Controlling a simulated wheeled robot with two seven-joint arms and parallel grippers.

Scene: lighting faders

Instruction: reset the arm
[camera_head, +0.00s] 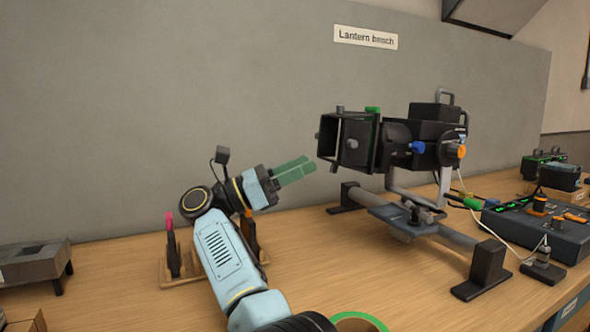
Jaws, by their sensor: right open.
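My right arm, light blue and black, reaches up from the bottom of the head view. Its right gripper (297,170) has green fingers that point right, towards the black stage lantern (432,135). The fingers are open with nothing seen between them, and they look apart from the lantern, a little left of its square front frame. My left gripper is not in view.
The lantern stands on a grey rail with black feet (483,268). A fader console (540,225) lies at the right with cables. A wooden tool rack (182,270) stands behind my forearm. Green tape (358,322) lies at the front. A grey box (33,263) is at left.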

